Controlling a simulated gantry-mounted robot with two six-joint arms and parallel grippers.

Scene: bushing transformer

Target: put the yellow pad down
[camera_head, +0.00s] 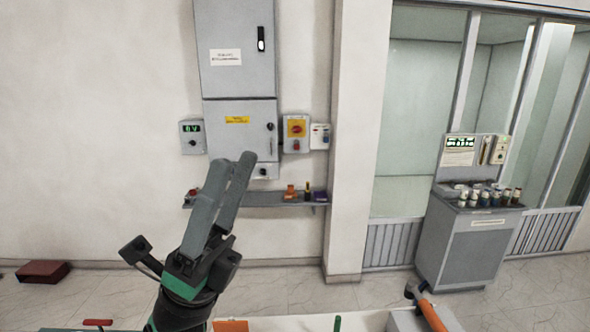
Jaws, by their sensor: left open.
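My left gripper (234,160) is raised in front of the wall, its two long grey fingers pointing up. The fingers are a little apart, and I see nothing held between them. I cannot make out a yellow pad for certain. An orange flat piece (230,326) shows at the bottom edge, just right of my left wrist, mostly cut off by the frame. My right gripper is not in view.
A white work surface (290,323) runs along the bottom, with a green upright piece (337,323) and an orange-handled tool (431,313). Behind are a grey wall cabinet (237,75), a narrow shelf (270,199) and a grey console (468,245). Open floor lies between.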

